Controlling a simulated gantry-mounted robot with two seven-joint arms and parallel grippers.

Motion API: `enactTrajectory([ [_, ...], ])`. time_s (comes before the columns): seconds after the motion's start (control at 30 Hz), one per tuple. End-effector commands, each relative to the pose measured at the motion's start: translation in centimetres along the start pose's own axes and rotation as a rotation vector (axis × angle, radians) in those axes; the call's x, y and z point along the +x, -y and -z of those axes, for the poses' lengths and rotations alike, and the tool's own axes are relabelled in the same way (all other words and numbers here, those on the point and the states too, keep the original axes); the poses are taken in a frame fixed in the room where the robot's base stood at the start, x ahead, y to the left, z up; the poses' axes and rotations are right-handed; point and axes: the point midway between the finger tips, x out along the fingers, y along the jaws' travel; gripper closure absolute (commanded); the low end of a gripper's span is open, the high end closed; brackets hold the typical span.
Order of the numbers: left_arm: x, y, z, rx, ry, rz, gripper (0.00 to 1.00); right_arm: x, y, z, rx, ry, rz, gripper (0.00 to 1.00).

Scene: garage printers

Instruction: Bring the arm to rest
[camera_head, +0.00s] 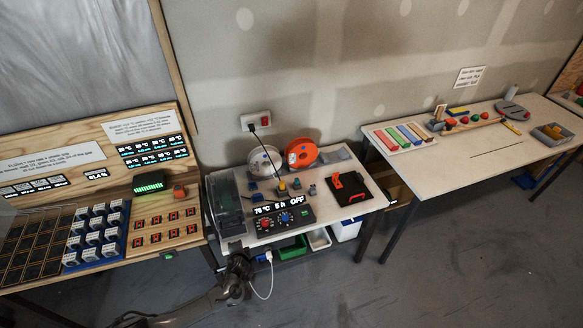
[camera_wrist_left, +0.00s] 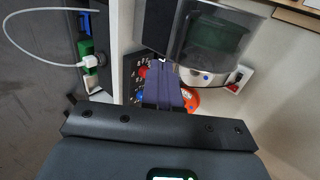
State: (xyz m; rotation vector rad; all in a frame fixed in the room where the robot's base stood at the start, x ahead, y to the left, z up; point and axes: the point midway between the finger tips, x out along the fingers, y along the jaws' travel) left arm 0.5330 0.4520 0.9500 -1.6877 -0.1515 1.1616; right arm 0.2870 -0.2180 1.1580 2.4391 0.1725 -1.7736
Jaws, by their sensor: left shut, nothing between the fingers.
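My left arm comes in low at the left of the head view. Its dark gripper (camera_head: 238,262) is in front of the front left corner of the middle table (camera_head: 355,212). In the left wrist view its fingers (camera_wrist_left: 165,84) are together, with nothing between them. Beyond the fingers are a dark control panel with red and blue knobs, a clear-lidded dryer box (camera_wrist_left: 212,45) and part of an orange spool. My right gripper is in neither view.
A white plug and cable (camera_head: 268,256) hang close to my gripper at the table front. The dryer box (camera_head: 225,203) and control panel (camera_head: 283,219) stand on the table edge. Bins (camera_head: 291,249) sit below. The left bench (camera_head: 100,265) is close by. The floor at right is clear.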

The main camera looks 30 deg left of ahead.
Motion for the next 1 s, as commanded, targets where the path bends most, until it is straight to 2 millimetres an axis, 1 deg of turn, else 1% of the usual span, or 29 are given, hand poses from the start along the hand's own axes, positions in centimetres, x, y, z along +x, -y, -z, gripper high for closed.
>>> enactTrajectory([
  [0.07, -0.2, -1.3, -0.9, 0.012, 0.009, -0.015, 1.0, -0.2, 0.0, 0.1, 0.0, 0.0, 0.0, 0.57],
  [0.17, -0.7, -4.1, -2.3, 0.032, 0.023, -0.049, 1.0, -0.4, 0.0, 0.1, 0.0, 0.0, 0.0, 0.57],
  [0.27, -1.9, -8.0, -4.5, 0.043, 0.044, -0.103, 1.0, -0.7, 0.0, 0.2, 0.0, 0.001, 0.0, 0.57],
  [0.3, -2.9, -9.8, -5.0, 0.038, 0.043, -0.132, 1.0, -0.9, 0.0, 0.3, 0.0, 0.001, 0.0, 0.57],
  [0.37, -5.2, -12.7, -5.2, 0.017, 0.025, -0.186, 1.0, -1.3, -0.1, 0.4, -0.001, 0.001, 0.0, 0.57],
  [0.4, -7.0, -14.5, -5.0, 0.0, 0.007, -0.229, 1.0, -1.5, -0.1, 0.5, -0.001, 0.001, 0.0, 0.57],
  [0.47, -10.2, -16.8, -4.5, -0.039, -0.018, -0.303, 1.0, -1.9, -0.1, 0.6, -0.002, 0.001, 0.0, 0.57],
  [0.5, -12.6, -18.0, -4.0, -0.074, -0.032, -0.356, 1.0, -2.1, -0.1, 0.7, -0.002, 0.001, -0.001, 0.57],
  [0.57, -15.9, -18.9, -3.3, -0.131, -0.05, -0.429, 1.0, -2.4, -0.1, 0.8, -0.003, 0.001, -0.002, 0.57],
  [0.6, -18.1, -19.2, -2.9, -0.172, -0.059, -0.475, 1.0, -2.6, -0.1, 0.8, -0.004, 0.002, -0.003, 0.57],
  [0.67, -21.3, -18.8, -2.3, -0.233, -0.071, -0.539, 1.0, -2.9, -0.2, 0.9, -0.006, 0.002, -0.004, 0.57],
  [0.7, -23.4, -18.2, -2.0, -0.275, -0.077, -0.578, 1.0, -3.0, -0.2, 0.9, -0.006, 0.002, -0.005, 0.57],
  [0.77, -26.3, -16.8, -1.6, -0.335, -0.086, -0.628, 1.0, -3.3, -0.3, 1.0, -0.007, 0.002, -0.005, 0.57],
  [0.8, -28.1, -15.6, -1.4, -0.374, -0.09, -0.655, 1.0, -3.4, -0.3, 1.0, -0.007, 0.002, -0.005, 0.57],
  [0.87, -30.6, -13.4, -1.3, -0.428, -0.097, -0.687, 1.0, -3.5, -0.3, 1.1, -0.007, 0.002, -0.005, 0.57],
  [0.9, -32.2, -11.9, -1.3, -0.459, -0.1, -0.703, 1.0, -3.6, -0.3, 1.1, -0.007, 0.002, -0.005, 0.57],
  [0.97, -34.3, -9.4, -1.4, -0.5, -0.105, -0.719, 1.0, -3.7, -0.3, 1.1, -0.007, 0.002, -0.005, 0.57],
  [1.0, -35.5, -7.8, -1.4, -0.525, -0.109, -0.725, 1.0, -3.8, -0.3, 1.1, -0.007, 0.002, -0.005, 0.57],
])
